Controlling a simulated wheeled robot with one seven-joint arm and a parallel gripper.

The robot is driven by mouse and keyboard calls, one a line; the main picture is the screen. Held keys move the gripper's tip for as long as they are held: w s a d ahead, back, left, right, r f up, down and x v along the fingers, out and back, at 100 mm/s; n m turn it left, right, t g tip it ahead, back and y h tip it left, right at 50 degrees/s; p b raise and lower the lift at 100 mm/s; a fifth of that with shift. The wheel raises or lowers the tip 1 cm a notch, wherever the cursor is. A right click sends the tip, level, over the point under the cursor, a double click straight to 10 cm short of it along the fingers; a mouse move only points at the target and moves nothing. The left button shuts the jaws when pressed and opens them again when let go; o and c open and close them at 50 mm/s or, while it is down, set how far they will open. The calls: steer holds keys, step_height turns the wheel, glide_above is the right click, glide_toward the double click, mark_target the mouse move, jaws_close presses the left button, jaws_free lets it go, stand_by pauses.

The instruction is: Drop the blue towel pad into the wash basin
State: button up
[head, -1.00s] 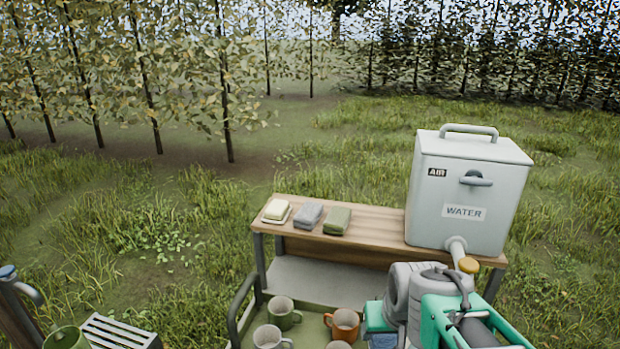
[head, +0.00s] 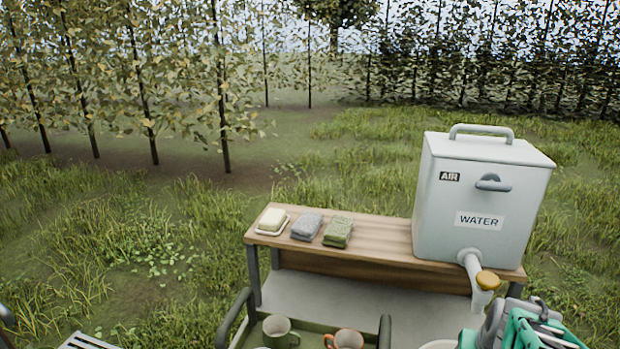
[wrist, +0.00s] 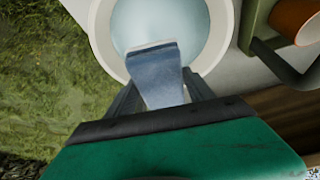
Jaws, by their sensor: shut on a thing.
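The blue towel pad (wrist: 165,80) is held between the two fingers of my gripper (wrist: 163,92) in the wrist view. The wash basin (wrist: 224,28) is a round white bowl with a pale bluish inside. The pad's far end overlaps the basin's opening in that view; its height above the basin cannot be told. In the head view only a sliver of the basin's rim (head: 438,344) shows at the bottom edge. My arm shows at the lower right there, with the fingers and the pad out of sight.
A white water tank (head: 480,200) with a spout (head: 477,272) stands on the wooden bench (head: 385,235). A soap dish (head: 272,221), a grey cloth (head: 307,227) and a green cloth (head: 338,232) lie left of it. A cart with mugs (head: 277,330) stands in front.

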step_height(320, 180, down, 5)
steer(key=b, duration=0.3)
steer(key=o, duration=1.3)
steer(key=v, duration=0.8)
steer(key=s+a+f+g, duration=0.1)
steer(key=s, duration=0.1)
steer(key=s+a+f+m, duration=0.1)
steer(key=s, duration=0.1)
steer(key=s+a+f+g+y, duration=0.1)
steer(key=s, duration=0.2)
steer(key=shift+a+f+g, duration=0.15)
steer(key=shift+f+g, duration=0.15)
steer(key=shift+f, duration=0.1)
steer(key=a+r+n, duration=0.1)
steer(key=a+n, duration=0.1)
steer(key=a, duration=0.3)
steer(key=a+r+n+t, duration=0.1)
steer(key=a+r+n, duration=0.1)
steer(key=a, duration=0.4)
steer(key=a+r+n, duration=0.1)
steer(key=a+r, duration=0.1)
steer(key=a, duration=0.4)
steer(key=shift+w+a+r+n+t+y, duration=0.1)
steer(key=shift+w+r+n+t+y, duration=0.1)
steer(key=shift+w+n+t+y, duration=0.15)
